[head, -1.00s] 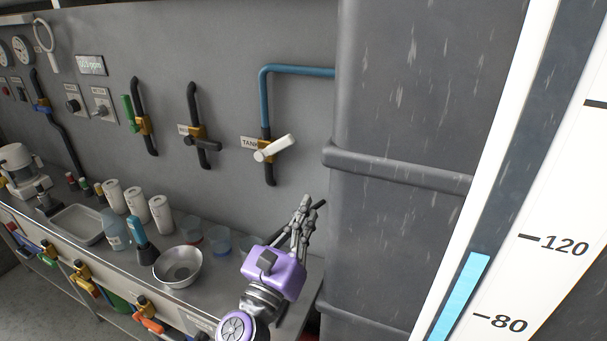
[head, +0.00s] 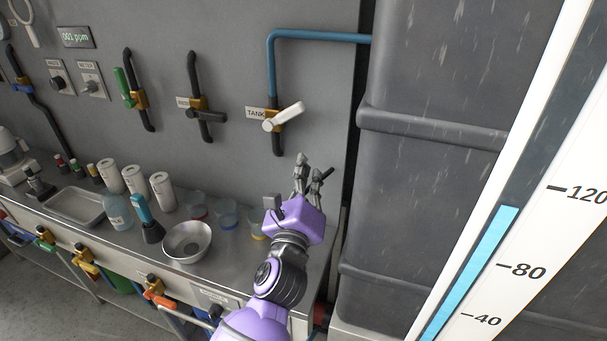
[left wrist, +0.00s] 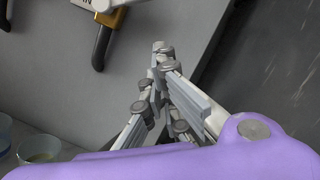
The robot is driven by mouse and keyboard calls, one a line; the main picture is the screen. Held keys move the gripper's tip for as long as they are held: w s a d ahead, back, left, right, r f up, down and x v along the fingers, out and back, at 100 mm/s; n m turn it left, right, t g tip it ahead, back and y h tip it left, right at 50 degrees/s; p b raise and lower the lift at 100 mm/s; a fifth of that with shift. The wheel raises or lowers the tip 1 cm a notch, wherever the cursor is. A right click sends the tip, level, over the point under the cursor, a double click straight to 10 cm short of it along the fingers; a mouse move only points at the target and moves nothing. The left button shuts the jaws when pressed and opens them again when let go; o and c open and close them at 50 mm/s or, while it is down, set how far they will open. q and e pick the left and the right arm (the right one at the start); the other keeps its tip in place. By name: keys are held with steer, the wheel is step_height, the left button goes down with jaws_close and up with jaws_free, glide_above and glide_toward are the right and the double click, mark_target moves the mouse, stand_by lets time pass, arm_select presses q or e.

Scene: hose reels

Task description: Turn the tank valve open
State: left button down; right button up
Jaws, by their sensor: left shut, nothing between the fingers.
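The tank valve has a white lever handle (head: 288,115) on a brass body (head: 275,121), on the wall beside a label reading TANK. The lever points to the right and slightly up, across the vertical pipe. A blue pipe (head: 271,65) rises from the valve and bends right toward the grey tank (head: 435,125). My left gripper (head: 310,165) is below and right of the lever, apart from it, shut and empty. In the left wrist view the fingers (left wrist: 160,52) are together, and part of the valve (left wrist: 103,30) shows at the top left. My right gripper is not in view.
A steel bench (head: 140,248) below holds a metal bowl (head: 187,241), several small cups, a blue-handled brush (head: 146,218) and white rolls (head: 162,191). Other valves with green (head: 122,86) and black (head: 205,114) handles are to the left. A gauge (head: 500,240) stands at the right.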

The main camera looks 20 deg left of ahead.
mark_target(283, 117)
arm_select(q)
steer(key=w+a+r+p, duration=0.2)
steer(key=w+a+r, duration=0.1)
steer(key=w+r, duration=0.1)
steer(key=shift+x, duration=0.9)
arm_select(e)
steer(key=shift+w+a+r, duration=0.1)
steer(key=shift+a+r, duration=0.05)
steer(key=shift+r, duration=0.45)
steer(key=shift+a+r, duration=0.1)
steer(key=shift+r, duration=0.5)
arm_select(q)
steer(key=shift+d, duration=0.1)
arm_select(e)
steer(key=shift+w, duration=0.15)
arm_select(q)
steer(key=shift+r, duration=0.1)
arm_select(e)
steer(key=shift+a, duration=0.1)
